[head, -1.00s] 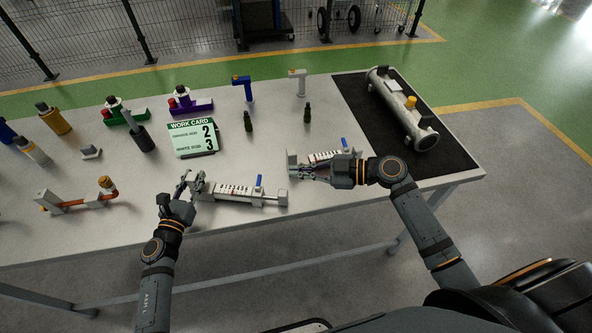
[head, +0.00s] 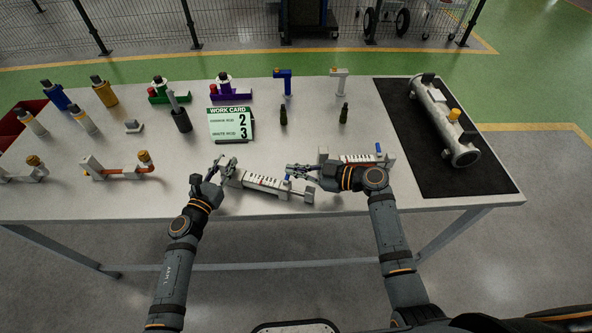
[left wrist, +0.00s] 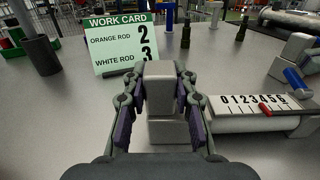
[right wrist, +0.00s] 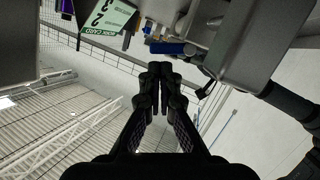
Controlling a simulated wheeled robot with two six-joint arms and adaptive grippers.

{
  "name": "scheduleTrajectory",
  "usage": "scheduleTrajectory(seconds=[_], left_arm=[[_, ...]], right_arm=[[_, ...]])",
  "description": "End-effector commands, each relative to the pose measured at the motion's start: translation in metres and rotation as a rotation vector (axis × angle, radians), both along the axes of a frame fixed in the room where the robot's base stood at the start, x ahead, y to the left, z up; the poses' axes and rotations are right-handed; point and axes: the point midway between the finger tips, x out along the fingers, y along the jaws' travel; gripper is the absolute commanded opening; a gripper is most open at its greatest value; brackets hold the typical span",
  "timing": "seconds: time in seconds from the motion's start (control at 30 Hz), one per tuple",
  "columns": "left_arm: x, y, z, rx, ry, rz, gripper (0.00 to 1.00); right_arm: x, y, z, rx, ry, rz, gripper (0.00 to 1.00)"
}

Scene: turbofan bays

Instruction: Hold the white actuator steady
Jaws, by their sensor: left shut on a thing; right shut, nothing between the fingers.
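The white actuator (head: 262,183) lies on the table, with a numbered scale, a small blue lever and a rod ending in a grey block at its right. My left gripper (head: 221,165) is shut on the upright block at its left end. In the left wrist view the fingers (left wrist: 160,95) clasp both sides of this block (left wrist: 159,82). A red pointer (left wrist: 266,109) lies near the middle of the scale; its exact reading is unclear. My right gripper (head: 291,170) is shut and empty, close to the blue lever; contact is unclear. The right wrist view shows its closed fingertips (right wrist: 160,70) near a blue part (right wrist: 172,47).
A second scaled actuator (head: 365,160) lies behind my right gripper. The work card (head: 230,125) reads orange rod 2, white rod 3. An orange-rod linkage (head: 120,172) lies at left. Dark bottles (head: 343,114) stand behind. A grey cylinder (head: 440,120) rests on the black mat (head: 400,98).

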Motion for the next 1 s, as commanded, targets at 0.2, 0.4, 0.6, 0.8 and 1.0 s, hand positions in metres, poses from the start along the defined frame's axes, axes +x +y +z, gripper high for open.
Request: scheduleTrajectory(seconds=[0.2, 0.4, 0.6, 0.8, 1.0], left_arm=[[0.0, 0.0, 0.002, -0.003, -0.002, 0.0, 0.0], [0.0, 0.0, 0.002, -0.003, -0.002, 0.0, 0.0], [0.0, 0.0, 0.002, -0.003, -0.003, -0.001, 0.0], [0.0, -0.001, 0.002, -0.005, -0.004, -0.002, 0.0], [0.0, -0.001, 0.002, -0.005, -0.004, -0.002, 0.0]], right_arm=[[0.002, -0.001, -0.005, 0.0, 0.0, -0.001, 0.0], [0.002, -0.001, -0.005, 0.001, 0.001, -0.001, 0.0], [0.006, -0.003, -0.015, 0.028, 0.075, -0.002, 0.0], [0.005, -0.003, -0.018, 0.024, 0.077, -0.002, 0.0], [0.002, -0.002, -0.004, 0.024, 0.072, -0.002, 0.0]])
